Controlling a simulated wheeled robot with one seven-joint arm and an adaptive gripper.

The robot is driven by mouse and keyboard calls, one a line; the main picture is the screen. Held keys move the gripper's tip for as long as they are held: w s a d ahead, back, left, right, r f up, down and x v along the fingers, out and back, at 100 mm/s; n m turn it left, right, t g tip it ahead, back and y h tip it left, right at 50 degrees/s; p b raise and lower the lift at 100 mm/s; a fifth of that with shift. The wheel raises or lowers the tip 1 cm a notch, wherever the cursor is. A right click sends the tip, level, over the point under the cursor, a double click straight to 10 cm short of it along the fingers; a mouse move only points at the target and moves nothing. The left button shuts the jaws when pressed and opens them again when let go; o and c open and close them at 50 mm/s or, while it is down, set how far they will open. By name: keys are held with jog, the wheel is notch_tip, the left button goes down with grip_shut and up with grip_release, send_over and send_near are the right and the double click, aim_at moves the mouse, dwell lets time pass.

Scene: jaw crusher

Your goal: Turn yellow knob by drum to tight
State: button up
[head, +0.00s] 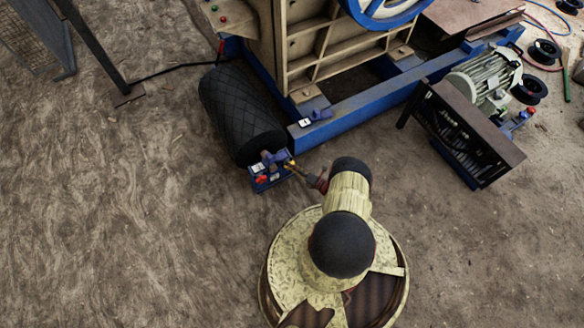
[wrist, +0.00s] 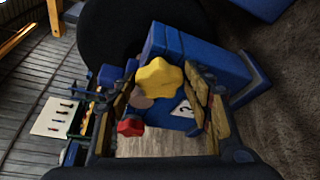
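The yellow star-shaped knob (wrist: 158,78) sits on a blue bracket (wrist: 172,45) in the wrist view. It faces my gripper (wrist: 160,92), whose two fingers stand apart on its left and right. I cannot tell whether either finger touches it. In the head view my gripper (head: 298,168) is beside the blue bracket unit (head: 268,172) at the near end of the black ribbed drum (head: 240,112). The knob is too small to make out surely there. Its pointer or marking is not readable.
A red knob (wrist: 130,127) is close to the left finger, below the yellow one. A white label plate (wrist: 57,118) is at the left. The blue crusher frame (head: 370,100) runs behind. A motor (head: 485,78) and a brown-topped guard (head: 465,130) stand at right. Ground at left is clear.

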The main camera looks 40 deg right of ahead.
jog(key=shift+o, duration=0.9)
jog(key=v, duration=1.2)
jog(key=shift+a, duration=0.1)
